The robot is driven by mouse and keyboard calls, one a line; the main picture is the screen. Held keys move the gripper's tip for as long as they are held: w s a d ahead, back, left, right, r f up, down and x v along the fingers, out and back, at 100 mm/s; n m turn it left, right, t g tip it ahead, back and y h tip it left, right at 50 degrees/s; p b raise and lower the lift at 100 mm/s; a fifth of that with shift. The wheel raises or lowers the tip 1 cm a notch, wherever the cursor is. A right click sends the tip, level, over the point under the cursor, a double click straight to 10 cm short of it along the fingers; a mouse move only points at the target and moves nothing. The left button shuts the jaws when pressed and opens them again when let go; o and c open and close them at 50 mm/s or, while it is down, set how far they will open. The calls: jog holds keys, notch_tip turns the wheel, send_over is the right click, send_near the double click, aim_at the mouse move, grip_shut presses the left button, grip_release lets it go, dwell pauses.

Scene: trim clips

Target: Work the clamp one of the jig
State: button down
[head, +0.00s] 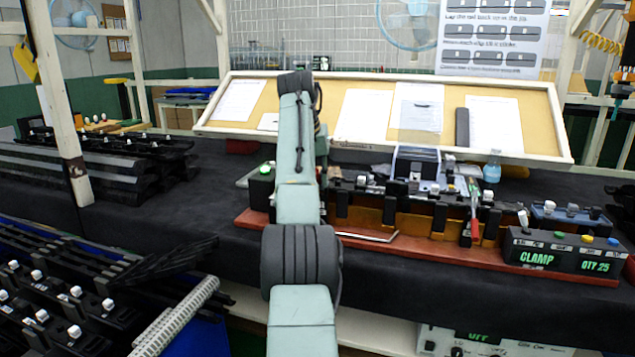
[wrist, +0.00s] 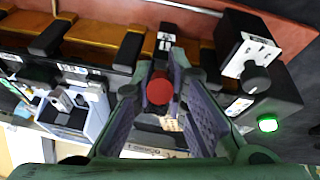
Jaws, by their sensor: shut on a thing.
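The jig is a long black and orange fixture on a red-brown base board (head: 355,241) on the dark bench. In the wrist view, a round red knob (wrist: 159,89) of a clamp sits between the fingertips of my gripper (wrist: 160,84). My gripper is shut on this knob, at the jig's left end. The lower part of the clamp is hidden by the fingers and knob. In the head view my arm hides the gripper and this clamp.
A black box with a lit green button (head: 267,168) stands close beside my gripper. A control box (head: 562,252) reads "CLAMP" and "QTY 25" at the jig's right end. A bottle (head: 492,167) stands behind the jig. Racks of black trim parts (head: 45,310) fill the lower left.

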jog(key=shift+w, duration=0.1)
dwell(0.4)
jog(key=c, duration=1.6)
grip_release()
jog(key=shift+s+a+r, duration=0.1)
jog(key=shift+s+r, duration=0.1)
jog(key=shift+r, duration=0.35)
jog(key=s+a, duration=0.2)
jog(key=s, duration=0.1)
jog(key=s+a, duration=0.2)
jog(key=s, duration=0.2)
jog(key=s+a, duration=0.1)
jog(key=s, duration=0.2)
jog(key=shift+s+a, duration=0.25)
jog(key=shift+a, duration=0.15)
